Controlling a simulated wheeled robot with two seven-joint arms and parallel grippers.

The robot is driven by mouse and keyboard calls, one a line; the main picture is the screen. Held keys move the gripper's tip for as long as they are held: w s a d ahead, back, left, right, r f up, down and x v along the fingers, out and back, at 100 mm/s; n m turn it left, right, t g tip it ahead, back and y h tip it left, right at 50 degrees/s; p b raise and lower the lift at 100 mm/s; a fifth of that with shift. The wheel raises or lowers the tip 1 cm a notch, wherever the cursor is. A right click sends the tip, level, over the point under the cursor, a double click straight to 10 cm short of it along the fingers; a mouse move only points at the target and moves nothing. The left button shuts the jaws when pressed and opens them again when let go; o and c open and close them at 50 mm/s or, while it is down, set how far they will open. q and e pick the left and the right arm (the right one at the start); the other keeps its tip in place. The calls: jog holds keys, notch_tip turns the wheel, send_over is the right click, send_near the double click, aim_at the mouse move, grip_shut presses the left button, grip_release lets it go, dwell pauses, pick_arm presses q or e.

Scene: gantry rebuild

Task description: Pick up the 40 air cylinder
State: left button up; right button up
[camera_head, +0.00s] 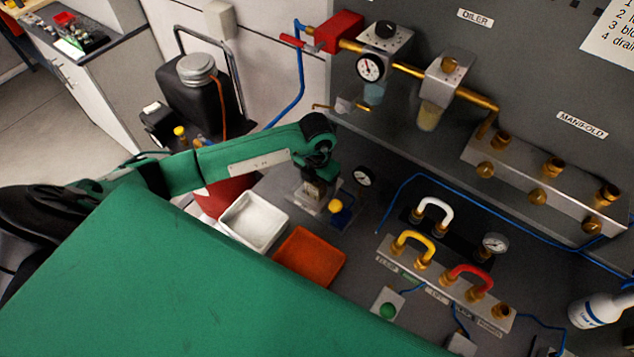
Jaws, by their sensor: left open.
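My left arm comes in from the left, and its gripper (320,188) points down over the bench at the middle of the head view. The gripper is open. A small silver metal block (303,203) stands directly below and beside the fingers, partly hidden by them. It may be the air cylinder, but I can read no 40 on it. I cannot tell whether the fingers touch it. A yellow knob (336,206) sits just right of the fingers. My right gripper is not in view.
A white tray (254,222) and an orange tray (310,258) stand close in front of the gripper. A small gauge (363,176) is to its right. A fitting bar (445,284) with coloured loops stands further right. The manifold (545,185) and regulators are on the back panel.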

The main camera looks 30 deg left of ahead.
pick_arm(q)
jog(key=c, duration=1.5)
